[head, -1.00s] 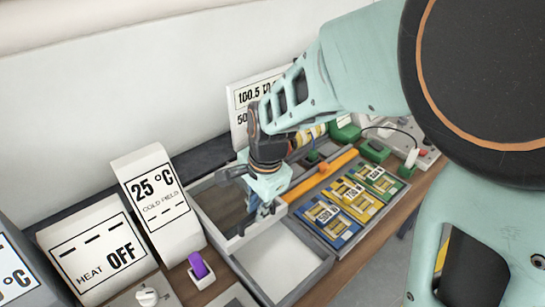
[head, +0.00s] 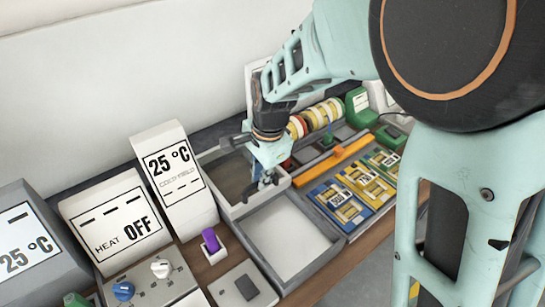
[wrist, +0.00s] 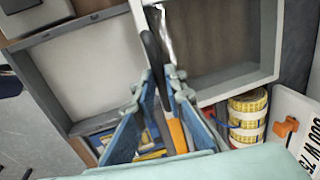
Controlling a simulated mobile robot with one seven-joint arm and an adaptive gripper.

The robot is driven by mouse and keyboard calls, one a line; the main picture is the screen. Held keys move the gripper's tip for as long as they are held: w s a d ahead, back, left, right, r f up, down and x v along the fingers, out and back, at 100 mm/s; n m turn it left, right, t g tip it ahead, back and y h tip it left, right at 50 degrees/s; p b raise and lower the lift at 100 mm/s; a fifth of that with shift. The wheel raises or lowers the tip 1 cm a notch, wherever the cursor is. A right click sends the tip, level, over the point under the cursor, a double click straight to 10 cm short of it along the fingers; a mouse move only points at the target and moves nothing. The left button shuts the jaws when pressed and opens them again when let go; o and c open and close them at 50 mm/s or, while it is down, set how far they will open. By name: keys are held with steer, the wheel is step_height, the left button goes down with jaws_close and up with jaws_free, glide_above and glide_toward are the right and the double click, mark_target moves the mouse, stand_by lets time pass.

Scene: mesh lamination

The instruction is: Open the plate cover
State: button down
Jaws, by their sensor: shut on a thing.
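Two shallow boxes sit side by side on the bench. The rear one (head: 217,156) has a pale rim and a brown-grey interior; the front one (head: 290,235) has a grey rim and a white interior. Which part is the plate cover is hard to tell. My gripper (head: 258,188) points down at the border between the boxes, near their right end. In the wrist view my gripper (wrist: 160,80) has its blue fingers closed on a thin dark strip (wrist: 152,52) beside the pale rim, apparently the cover's edge or handle.
An orange bar (head: 335,160) and colored boards (head: 365,185) lie right of the boxes. A 25 °C display (head: 172,172), a HEAT OFF display (head: 118,227) and a purple switch (head: 210,240) stand to the left.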

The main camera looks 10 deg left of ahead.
steer(key=c, duration=2)
jaws_free()
steer(key=shift+o, duration=0.2)
step_height(320, 180, up, 12)
steer(key=s+d, duration=0.1)
steer(key=shift+s+d, duration=0.25)
steer(key=shift+d, duration=0.15)
steer(key=shift+f, duration=0.1)
